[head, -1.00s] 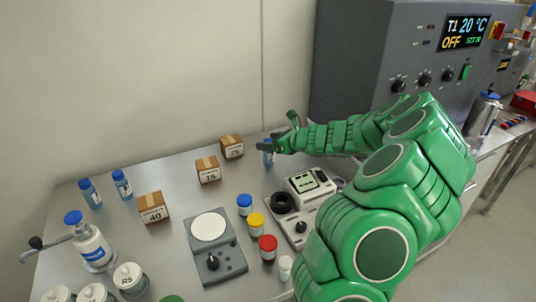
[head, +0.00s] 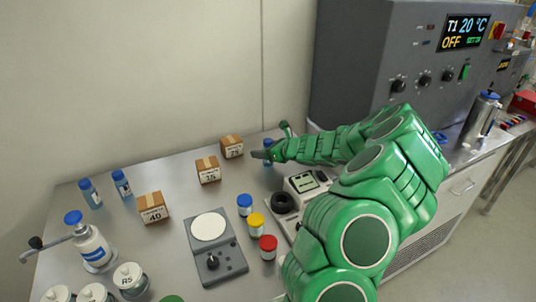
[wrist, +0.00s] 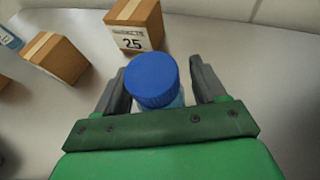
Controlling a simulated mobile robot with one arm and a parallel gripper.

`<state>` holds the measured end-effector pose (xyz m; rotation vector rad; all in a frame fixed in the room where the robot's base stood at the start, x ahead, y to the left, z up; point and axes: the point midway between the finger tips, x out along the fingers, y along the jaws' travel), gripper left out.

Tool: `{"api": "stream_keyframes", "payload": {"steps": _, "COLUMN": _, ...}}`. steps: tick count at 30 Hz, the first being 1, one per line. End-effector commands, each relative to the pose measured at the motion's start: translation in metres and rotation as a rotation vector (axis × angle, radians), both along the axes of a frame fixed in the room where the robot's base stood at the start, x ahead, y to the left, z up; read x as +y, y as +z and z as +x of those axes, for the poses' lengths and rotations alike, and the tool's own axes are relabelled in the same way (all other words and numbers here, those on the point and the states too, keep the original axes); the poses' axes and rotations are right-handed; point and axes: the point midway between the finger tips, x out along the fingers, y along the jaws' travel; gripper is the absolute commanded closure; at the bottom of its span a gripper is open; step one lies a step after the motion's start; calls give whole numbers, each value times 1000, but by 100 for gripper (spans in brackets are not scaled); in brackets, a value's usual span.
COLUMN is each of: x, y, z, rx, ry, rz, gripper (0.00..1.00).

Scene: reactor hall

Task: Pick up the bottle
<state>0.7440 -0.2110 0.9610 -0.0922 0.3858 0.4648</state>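A small bottle with a blue cap stands on the steel bench. In the wrist view its cap (wrist: 152,80) is between the two fingers of my gripper (wrist: 160,85), and the bottle's body is mostly hidden below the cap and behind the gripper. My gripper is open, with a clear gap between the cap and the right finger; the left finger is close to the cap. In the head view the bottle (head: 268,144) is partly hidden behind my gripper (head: 262,154).
Cardboard boxes marked 25 (wrist: 137,25) and 15 (head: 208,170) stand nearby, with box 40 (head: 152,208) further left. Two other blue-capped bottles (head: 90,193) (head: 121,184) are at the left. A balance (head: 213,245), capped jars (head: 245,205) and a device (head: 304,185) stand in front.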

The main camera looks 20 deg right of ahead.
Motion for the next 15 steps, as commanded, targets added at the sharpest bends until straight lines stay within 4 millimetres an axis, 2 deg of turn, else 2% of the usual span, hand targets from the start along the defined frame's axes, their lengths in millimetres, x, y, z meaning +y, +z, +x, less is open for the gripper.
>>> {"api": "stream_keyframes", "payload": {"steps": 1, "x": 0, "y": 0, "z": 0, "rx": 0, "ry": 0, "rz": 0, "gripper": 39}}
{"api": "stream_keyframes", "payload": {"steps": 10, "x": 0, "y": 0, "z": 0, "rx": 0, "ry": 0, "rz": 0, "gripper": 84}}
{"api": "stream_keyframes", "payload": {"steps": 15, "x": 0, "y": 0, "z": 0, "rx": 0, "ry": 0, "rz": 0, "gripper": 84}}
